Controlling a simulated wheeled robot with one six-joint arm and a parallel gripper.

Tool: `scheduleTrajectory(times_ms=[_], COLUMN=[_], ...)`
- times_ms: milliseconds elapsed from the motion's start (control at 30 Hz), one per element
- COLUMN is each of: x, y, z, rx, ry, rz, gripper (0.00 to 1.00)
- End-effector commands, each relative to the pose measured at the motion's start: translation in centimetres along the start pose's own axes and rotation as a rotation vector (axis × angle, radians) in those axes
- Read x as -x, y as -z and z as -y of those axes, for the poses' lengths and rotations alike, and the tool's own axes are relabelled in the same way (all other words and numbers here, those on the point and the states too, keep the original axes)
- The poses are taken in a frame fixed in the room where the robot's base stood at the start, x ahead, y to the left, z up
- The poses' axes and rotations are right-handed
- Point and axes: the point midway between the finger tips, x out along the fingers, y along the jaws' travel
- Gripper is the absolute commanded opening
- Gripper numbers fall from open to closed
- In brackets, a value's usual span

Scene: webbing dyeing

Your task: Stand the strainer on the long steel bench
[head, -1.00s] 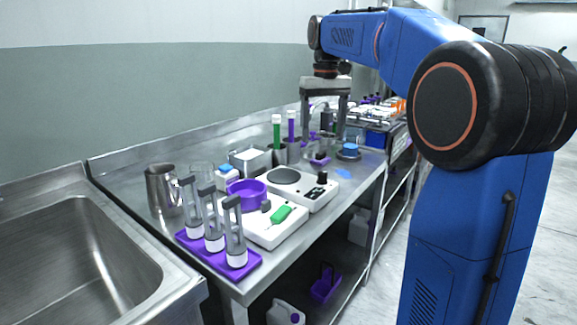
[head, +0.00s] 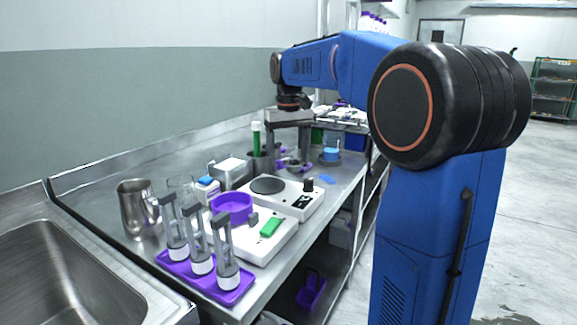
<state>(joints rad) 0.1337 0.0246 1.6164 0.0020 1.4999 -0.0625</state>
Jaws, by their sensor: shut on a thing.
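My gripper (head: 287,148) points down over the far part of the long steel bench (head: 120,178). Its two grey fingers are apart around a small purple and grey thing (head: 280,150), which I take to be the strainer. The fingers hide part of it, and its full shape is too small to make out. I cannot tell whether its underside touches the bench or hangs above it.
A steel jug (head: 137,208), a purple rack (head: 222,294) with upright holders, a scale with a purple dish (head: 232,208) and a white hotplate (head: 293,200) crowd the near bench. A sink (head: 65,275) lies at left.

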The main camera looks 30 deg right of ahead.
Motion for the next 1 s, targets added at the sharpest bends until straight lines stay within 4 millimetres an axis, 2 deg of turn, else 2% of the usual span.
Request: scheduleTrajectory(times_ms=[167,533,567,633,1000], x=[-2.2,-2.6,-2.6,-2.6,-2.3], y=[-0.1,0.0,0.0,0.0,0.0], z=[0.0,0.0,0.0,0.0,0.0], rx=[0.000,0.000,0.000,0.000,0.000], ry=[0.000,0.000,0.000,0.000,0.000], rz=[0.002,0.001,0.000,0.000,0.000], gripper=[0.47,0.47,0.75,0.92,0.92])
